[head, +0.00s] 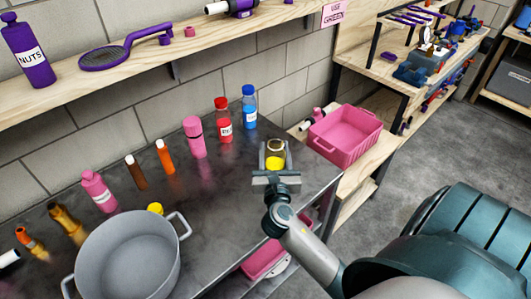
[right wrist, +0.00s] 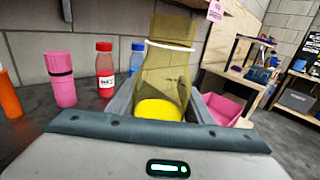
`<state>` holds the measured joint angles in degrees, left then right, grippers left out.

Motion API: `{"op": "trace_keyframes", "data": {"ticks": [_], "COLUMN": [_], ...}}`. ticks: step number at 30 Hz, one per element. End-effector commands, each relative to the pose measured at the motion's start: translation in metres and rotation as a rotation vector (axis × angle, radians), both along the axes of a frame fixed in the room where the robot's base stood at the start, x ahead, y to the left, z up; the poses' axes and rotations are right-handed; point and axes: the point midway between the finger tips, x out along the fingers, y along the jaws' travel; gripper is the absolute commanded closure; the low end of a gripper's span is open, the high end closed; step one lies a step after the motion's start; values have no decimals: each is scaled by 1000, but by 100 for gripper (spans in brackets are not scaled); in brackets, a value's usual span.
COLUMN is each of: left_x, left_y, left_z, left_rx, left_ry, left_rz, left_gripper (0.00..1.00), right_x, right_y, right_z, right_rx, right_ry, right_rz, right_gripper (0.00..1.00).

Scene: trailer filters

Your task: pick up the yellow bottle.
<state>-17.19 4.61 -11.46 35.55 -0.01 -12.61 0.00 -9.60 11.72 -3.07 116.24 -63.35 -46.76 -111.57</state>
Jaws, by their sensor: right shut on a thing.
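The yellow bottle is a see-through yellowish bottle (head: 275,152) with bright yellow contents at its bottom. It fills the middle of the right wrist view (right wrist: 162,75), upright between the fingers. My right gripper (head: 274,163) is shut on it, near the right end of the dark metal table; the gripper also shows in the right wrist view (right wrist: 160,105). I cannot tell whether the bottle's base touches the table. My left gripper is not in view.
On the metal table (head: 235,185) stand a blue bottle (head: 249,106), a red bottle (head: 223,120), a pink bottle (head: 194,137) and a large grey pot (head: 130,255). A pink crate (head: 345,136) stands on the wooden bench at right. A wooden shelf (head: 140,62) runs above.

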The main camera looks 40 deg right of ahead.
Motion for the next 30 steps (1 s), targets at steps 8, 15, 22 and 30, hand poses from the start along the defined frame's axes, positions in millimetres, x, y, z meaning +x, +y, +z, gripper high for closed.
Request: {"op": "trace_keyframes", "data": {"ticks": [8,15,22,30], "left_x": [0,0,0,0], "left_y": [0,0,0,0], "left_z": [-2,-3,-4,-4], "left_rx": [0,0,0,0], "left_ry": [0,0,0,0], "left_rz": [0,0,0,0], "left_gripper": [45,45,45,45], "right_x": [-17,-26,-32,-34], "right_y": [-14,-23,-27,-29], "right_z": [14,21,26,28], "right_rx": [-3,-3,-1,-2], "right_ry": [-2,-2,-2,-1], "right_rz": [0,-1,-1,0], "right_gripper": [85,85,85,85]}}
